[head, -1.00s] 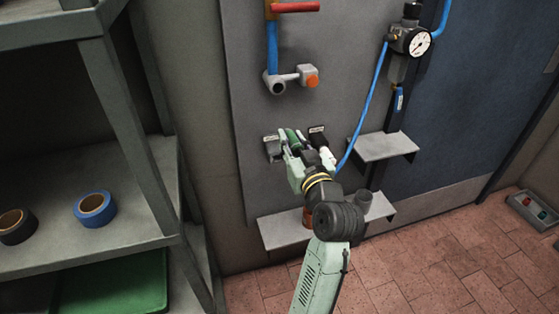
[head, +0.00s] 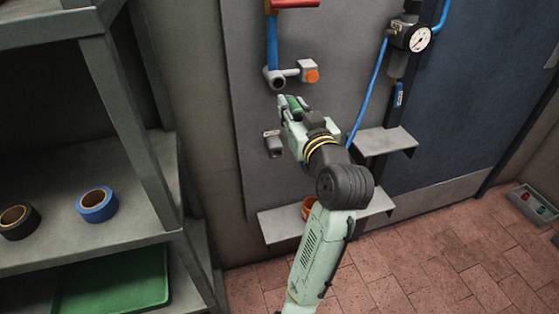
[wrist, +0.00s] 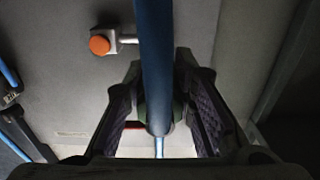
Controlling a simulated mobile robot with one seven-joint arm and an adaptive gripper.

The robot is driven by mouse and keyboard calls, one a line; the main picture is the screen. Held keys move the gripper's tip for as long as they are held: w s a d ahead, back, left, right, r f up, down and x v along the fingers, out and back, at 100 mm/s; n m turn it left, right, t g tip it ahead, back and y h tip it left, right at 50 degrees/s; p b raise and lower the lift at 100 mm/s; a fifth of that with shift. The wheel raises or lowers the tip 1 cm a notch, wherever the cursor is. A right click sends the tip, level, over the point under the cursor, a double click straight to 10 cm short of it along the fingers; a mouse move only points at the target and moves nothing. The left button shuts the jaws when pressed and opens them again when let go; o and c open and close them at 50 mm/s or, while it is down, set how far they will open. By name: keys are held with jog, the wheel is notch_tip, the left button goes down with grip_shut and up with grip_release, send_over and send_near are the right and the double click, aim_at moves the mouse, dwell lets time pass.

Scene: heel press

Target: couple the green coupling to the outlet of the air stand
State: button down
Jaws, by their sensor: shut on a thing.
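The green coupling (head: 293,103) is between the fingers of my gripper (head: 291,105) in the head view, in front of the grey wall panel. In the wrist view the gripper (wrist: 160,108) is shut on the green coupling (wrist: 179,108), with a blue hose (wrist: 154,60) running from it across the picture. The two look apart. An orange button (head: 312,76) sits on its side arm, and also shows in the wrist view (wrist: 100,45).
A grey wall holder (head: 273,146) is below left of my gripper. A red handle (head: 296,3) is above the outlet. A gauge (head: 420,39) and a hanging blue hose (head: 368,92) are on the right. Small shelves (head: 388,140) stick out below; a rack (head: 125,110) stands left.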

jog(key=shift+r, duration=0.25)
jog(key=shift+w, duration=0.15)
jog(key=shift+x, duration=2.3)
jog(key=shift+x, duration=1.5)
dwell(0.4)
jog(key=c, duration=1.3)
grip_release()
jog(key=shift+f, duration=0.1)
